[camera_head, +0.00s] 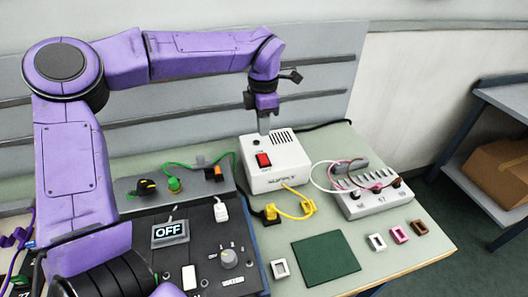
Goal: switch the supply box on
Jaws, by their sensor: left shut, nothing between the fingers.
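The supply box (284,178) is a white box standing on the table, labelled on its front. It has a red rocker switch (264,160) on its sloped top and vent slots at its back right. The switch's on or off position is too small to tell. My left gripper (264,131) points down, shut and empty, at the rear of the box's top, behind the red switch. I cannot tell whether it touches the box. The switch is not covered by the gripper. My right gripper is not in view.
A dark panel with an "OFF" display (169,232) lies to the left. A yellow cable (293,210) lies before the box. A white terminal block (373,200) with wires stands to the right. A green mat (325,254) and small coloured frames lie in front.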

